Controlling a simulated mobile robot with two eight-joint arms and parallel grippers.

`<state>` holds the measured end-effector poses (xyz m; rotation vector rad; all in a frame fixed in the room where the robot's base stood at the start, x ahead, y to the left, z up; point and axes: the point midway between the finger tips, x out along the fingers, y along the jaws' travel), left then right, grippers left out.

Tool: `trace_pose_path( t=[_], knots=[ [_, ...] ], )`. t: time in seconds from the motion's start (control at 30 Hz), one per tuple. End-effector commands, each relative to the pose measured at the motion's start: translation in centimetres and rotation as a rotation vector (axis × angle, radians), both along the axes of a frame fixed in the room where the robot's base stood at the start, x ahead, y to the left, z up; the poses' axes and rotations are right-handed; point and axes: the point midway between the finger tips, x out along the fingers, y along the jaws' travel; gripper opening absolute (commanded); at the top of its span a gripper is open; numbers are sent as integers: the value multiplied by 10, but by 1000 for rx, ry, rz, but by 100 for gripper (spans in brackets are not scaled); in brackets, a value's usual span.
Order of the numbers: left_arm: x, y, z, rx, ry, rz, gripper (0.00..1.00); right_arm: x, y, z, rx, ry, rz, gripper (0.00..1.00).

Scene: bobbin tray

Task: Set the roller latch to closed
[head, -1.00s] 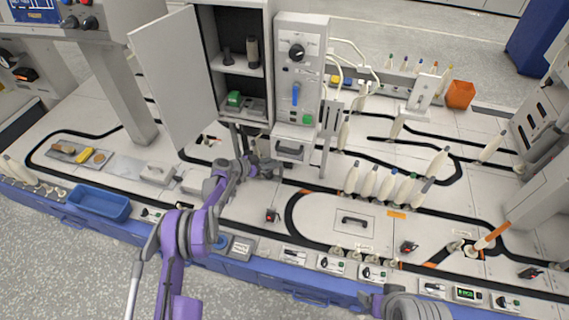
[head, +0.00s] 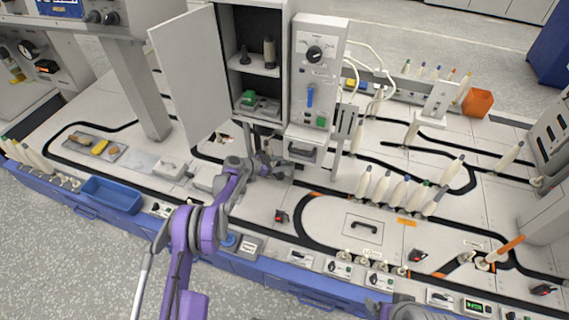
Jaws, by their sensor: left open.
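I cannot pick out a part that is plainly the roller latch. A grey control box (head: 318,80) stands at the back, with a black knob, a blue lever (head: 309,95) standing upright, and a green button. Below it is a grey drawer front with a dark handle (head: 302,152). Left of the box is a cabinet (head: 258,92) with its door (head: 195,75) swung open. My left gripper (head: 277,168) is open and low in front of the cabinet, just left of and below the drawer handle. Its fingers are small and partly unclear. My right gripper is out of view.
A black track runs over the white table. Several white bobbins (head: 400,192) stand right of centre. A blue tray (head: 112,195) is at the front left, an orange bin (head: 478,102) at the back right. Small switches line the front edge. The panel with a black handle (head: 364,226) is clear.

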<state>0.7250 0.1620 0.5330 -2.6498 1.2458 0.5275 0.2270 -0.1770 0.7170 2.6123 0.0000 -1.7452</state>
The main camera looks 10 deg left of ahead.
Motion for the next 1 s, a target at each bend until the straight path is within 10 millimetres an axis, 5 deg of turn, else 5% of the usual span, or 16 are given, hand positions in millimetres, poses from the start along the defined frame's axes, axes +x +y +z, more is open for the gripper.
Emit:
trace_pose_path(
  t=[0.6,1.0],
  knots=[
    [-58,71,39,1,-1,3,52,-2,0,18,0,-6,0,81],
    [-64,77,41,0,0,0,52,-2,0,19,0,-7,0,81]
  ],
)
